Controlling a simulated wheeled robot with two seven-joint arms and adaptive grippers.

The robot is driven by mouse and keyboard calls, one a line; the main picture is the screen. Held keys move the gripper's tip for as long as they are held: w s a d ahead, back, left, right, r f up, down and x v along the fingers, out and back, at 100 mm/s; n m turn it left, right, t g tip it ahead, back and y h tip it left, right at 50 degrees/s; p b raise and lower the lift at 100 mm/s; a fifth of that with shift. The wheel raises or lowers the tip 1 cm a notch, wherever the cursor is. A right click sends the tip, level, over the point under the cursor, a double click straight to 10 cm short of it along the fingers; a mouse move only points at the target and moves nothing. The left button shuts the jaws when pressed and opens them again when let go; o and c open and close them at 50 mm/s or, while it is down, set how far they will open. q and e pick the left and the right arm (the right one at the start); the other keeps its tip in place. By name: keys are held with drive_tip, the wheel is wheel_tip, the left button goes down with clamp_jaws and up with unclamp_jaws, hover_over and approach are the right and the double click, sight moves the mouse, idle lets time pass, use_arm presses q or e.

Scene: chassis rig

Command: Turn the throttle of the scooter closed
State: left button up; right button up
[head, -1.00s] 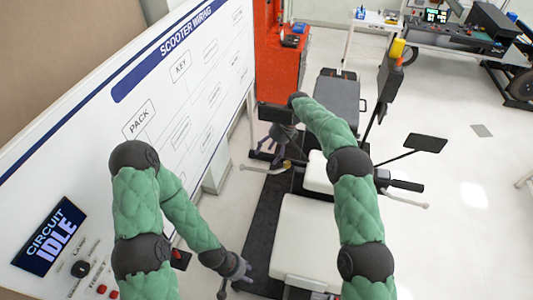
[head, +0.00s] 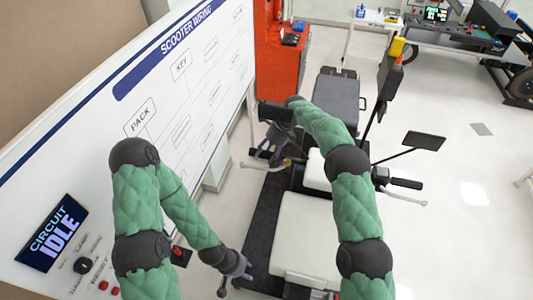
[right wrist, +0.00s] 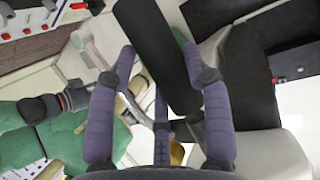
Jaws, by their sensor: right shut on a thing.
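The scooter stands in the middle of the head view, with its white body panel (head: 303,235) toward me. Its far-side handlebar has a black grip (head: 405,183) at the right. The throttle is at the left handlebar end, above the pale brake lever (head: 262,167), and is mostly hidden by my right gripper (head: 270,143). In the right wrist view the gripper's purple fingers (right wrist: 158,75) are closed around a dark bar (right wrist: 155,40), which I take as the throttle grip. My left gripper (head: 236,274) hangs low beside the scooter, empty, its fingers apart.
A wiring board (head: 165,110) with a "CIRCUIT IDLE" display (head: 50,233) and knobs stands at left. A black mirror (head: 424,141) sticks out at right, and another (head: 276,112) is close to my right gripper. A red cabinet (head: 280,55) is behind. Floor at right is clear.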

drive_tip(key=t+b, duration=0.1)
drive_tip(key=b, duration=0.2)
drive_tip(key=t+b, duration=0.2)
drive_tip(key=n+t+h+b, duration=0.1)
drive_tip(key=t+b, duration=0.1)
drive_tip(key=b, duration=0.1)
drive_tip(key=shift+s+a+f+b, duration=0.1)
drive_tip(key=shift+s+f+b, duration=0.2)
drive_tip(key=shift+s+f, duration=0.05)
drive_tip(key=shift+t+b, duration=0.7)
drive_tip(key=shift+b, duration=0.75)
drive_tip(key=shift+r, duration=0.1)
drive_tip(key=o, duration=1.2)
drive_tip(key=shift+c, duration=0.2)
drive_tip(key=v, duration=1.2)
drive_tip(key=shift+s+a, duration=0.1)
